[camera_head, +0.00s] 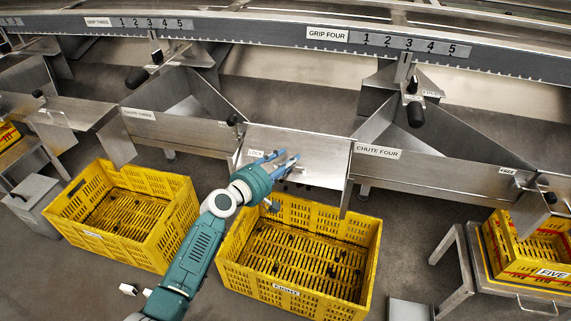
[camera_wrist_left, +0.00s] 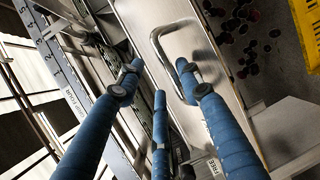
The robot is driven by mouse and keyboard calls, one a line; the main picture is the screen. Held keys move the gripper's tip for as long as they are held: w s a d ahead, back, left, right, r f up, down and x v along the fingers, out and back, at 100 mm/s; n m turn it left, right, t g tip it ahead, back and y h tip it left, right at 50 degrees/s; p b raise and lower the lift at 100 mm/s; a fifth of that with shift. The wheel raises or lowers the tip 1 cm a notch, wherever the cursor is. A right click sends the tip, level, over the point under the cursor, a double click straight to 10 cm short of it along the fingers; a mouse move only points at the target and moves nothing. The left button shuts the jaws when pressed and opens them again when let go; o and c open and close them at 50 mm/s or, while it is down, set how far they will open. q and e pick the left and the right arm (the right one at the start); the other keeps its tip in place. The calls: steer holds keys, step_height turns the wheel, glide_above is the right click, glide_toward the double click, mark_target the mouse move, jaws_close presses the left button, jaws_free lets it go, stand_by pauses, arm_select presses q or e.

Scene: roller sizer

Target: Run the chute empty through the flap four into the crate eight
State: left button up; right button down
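The flap four (camera_head: 325,160) is a bare steel plate at the mouth of chute four (camera_head: 450,172), left of its CHUTE FOUR label. My left gripper (camera_head: 284,160) is in front of this plate, its blue fingers spread apart. In the left wrist view, a bent metal handle (camera_wrist_left: 158,38) on a steel plate lies ahead of the open fingers (camera_wrist_left: 155,80); I cannot tell whether they touch it. The yellow crate eight (camera_head: 285,291) stands on the floor below the flap, with a few dark round pieces in it. My right gripper is not in view.
The grip four rail (camera_head: 480,62) with its numbered scale runs above. Another yellow crate (camera_head: 165,265) stands at left, and crate five (camera_head: 525,268) sits on a steel stand at right. In the wrist view, dark red round pieces (camera_wrist_left: 240,30) lie beyond the plate.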

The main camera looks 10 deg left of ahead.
arm_select(q)
steer(key=shift+s+f, duration=0.15)
steer(key=shift+s, duration=0.05)
steer(key=shift+s+a, duration=0.15)
steer(key=shift+s, duration=0.1)
steer(key=v, duration=1.1)
steer(key=shift+s, duration=0.15)
steer(key=shift+a, duration=0.1)
